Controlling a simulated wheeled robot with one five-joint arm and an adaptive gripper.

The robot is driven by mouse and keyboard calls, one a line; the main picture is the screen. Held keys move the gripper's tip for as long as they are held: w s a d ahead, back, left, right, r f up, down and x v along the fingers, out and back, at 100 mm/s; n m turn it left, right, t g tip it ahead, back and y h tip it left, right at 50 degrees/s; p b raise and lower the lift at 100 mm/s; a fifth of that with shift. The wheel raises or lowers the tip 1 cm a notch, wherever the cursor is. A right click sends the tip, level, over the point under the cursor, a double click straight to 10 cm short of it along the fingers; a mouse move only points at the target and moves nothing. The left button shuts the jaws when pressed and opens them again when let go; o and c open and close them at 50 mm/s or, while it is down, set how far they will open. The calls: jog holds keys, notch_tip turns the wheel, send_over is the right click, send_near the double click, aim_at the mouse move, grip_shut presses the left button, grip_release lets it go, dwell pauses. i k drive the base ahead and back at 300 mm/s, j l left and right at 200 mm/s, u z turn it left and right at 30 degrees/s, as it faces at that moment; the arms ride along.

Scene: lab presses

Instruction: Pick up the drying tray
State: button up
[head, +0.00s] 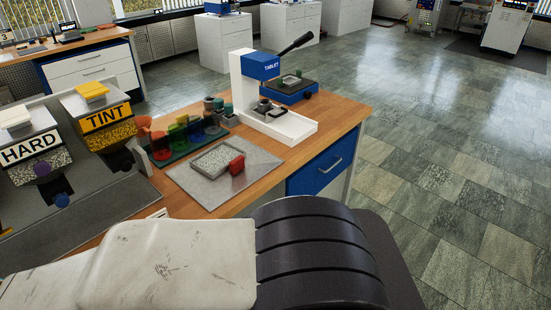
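A small square grey tray (208,177) with a raised rim lies flat on a grey metal sheet (262,162) on the wooden bench. It looks like the drying tray. Its inside has a speckled, grainy look. A red block-like piece, perhaps a handle (237,164), stands at its right side. My pale arm link and black ribbed part fill the bottom of the head view, nearer than the tray. The fingers of my gripper do not show, so I cannot see whether it is open or shut.
A white and blue tablet press (261,67) stands behind the tray. A green rack (188,151) of coloured cups is just behind it. Hoppers labelled HARD (25,148) and TINT (105,117) stand at left. The floor right of the bench is clear.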

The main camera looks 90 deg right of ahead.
aim_at(212, 163)
jog(key=z, duration=2.85)
